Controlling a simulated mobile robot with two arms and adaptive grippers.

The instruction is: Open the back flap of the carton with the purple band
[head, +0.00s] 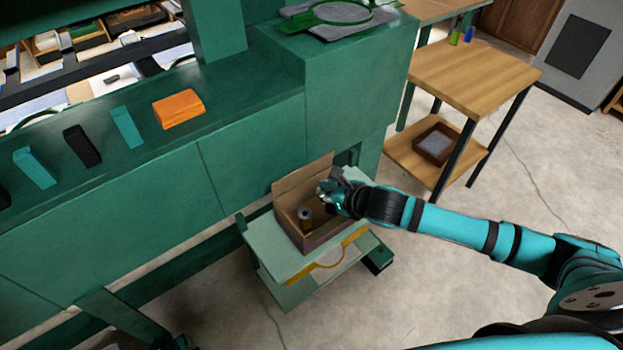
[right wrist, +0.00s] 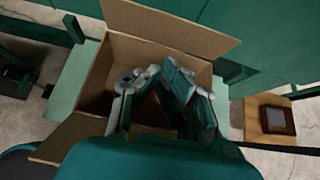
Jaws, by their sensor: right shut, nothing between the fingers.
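The cardboard carton (head: 290,232) stands on a pale green surface, with a purple band (head: 318,243) low on its side. Its top is open, and a spool-like item (head: 304,214) is inside. Its back flap (head: 302,178) stands up, leaning back; it also shows in the right wrist view (right wrist: 168,28). Another flap (right wrist: 66,138) is folded outward at lower left there. My right gripper (head: 326,192) is over the carton's right side, in front of the back flap. Its fingers (right wrist: 160,76) are shut and empty and hide part of the interior. My left gripper is out of view.
A green cabinet wall (head: 250,150) stands close behind. A wooden two-tier table (head: 470,80) is at right. Bare concrete floor lies at front.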

